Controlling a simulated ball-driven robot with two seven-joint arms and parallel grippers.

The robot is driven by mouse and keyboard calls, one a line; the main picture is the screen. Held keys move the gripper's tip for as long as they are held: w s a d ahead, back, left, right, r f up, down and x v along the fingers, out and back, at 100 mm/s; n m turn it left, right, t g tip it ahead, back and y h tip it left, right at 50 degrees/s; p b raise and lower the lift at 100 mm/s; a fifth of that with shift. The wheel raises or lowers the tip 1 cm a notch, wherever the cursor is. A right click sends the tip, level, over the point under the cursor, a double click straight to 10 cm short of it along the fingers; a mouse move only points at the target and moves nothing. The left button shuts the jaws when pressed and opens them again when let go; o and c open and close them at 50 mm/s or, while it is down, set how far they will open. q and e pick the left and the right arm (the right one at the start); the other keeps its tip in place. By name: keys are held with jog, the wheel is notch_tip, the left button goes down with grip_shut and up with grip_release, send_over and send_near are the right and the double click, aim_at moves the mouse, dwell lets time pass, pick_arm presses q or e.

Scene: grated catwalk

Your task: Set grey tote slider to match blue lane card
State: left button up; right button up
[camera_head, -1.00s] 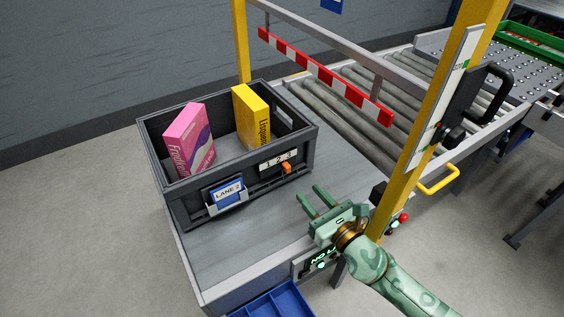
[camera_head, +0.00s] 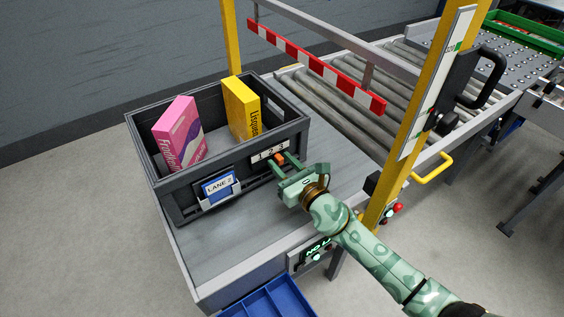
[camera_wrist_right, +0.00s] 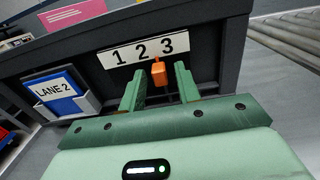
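The grey tote (camera_head: 240,189) stands on the conveyor deck. On its front are a blue lane card (camera_head: 217,186) and a white 1-2-3 scale (camera_head: 269,151). In the right wrist view the lane card (camera_wrist_right: 57,90) reads "LANE 2". An orange slider (camera_wrist_right: 158,72) sits below the scale (camera_wrist_right: 143,50), nearest the 3; it also shows in the head view (camera_head: 280,158). My right gripper (camera_head: 284,164) is at the tote front. Its open fingers (camera_wrist_right: 158,80) stand either side of the slider; contact cannot be told. My left gripper is out of view.
The tote holds a pink box (camera_head: 180,134) and a yellow box (camera_head: 241,108). A red-white striped bar (camera_head: 315,66) and a yellow post (camera_head: 412,130) stand to the right. A blue bin (camera_head: 270,300) is below the deck edge. The deck front is clear.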

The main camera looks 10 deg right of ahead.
jog(key=c, duration=0.6)
jog(key=shift+o, duration=0.2)
jog(key=shift+s+a, duration=0.35)
jog(key=shift+a, duration=0.3)
jog(key=o, duration=0.6)
jog(key=shift+c, duration=0.2)
jog(key=shift+s+p, duration=0.1)
jog(key=shift+p, duration=0.2)
jog(key=shift+p+v, duration=0.3)
jog(key=shift+v, duration=3.1)
